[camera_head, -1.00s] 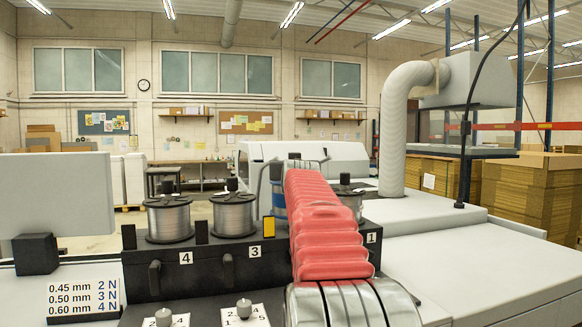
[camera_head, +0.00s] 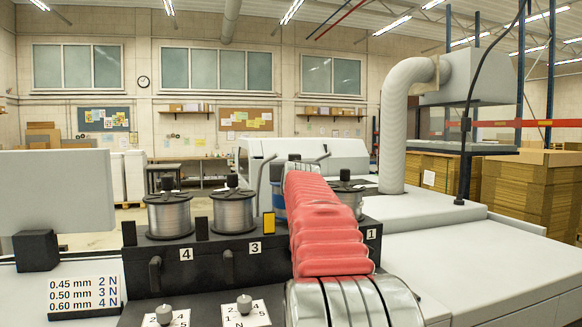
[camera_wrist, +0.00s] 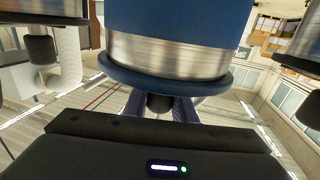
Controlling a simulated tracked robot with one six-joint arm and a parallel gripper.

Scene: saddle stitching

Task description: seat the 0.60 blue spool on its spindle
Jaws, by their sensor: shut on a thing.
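The blue spool (camera_wrist: 178,78) fills the upper middle of the wrist view, which looks upside down. It has blue flanges, a bright wire winding and a blue band. My gripper (camera_wrist: 158,104) is shut on the dark knob at the spool's end. In the head view only a sliver of the blue spool (camera_head: 277,196) shows beside my red arm sleeve, between labels 3 and 1. The spindle under it is hidden, so I cannot tell whether the spool touches its seat. The gripper itself is hidden in the head view.
Two grey spools (camera_head: 169,215) and (camera_head: 234,209) stand on the black stand (camera_head: 210,262) by labels 4 and 3; another (camera_head: 346,195) stands near label 1. Below are tension dials (camera_head: 164,315). A card (camera_head: 84,294) lists wire sizes and newtons. White machine covers (camera_head: 480,250) lie right.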

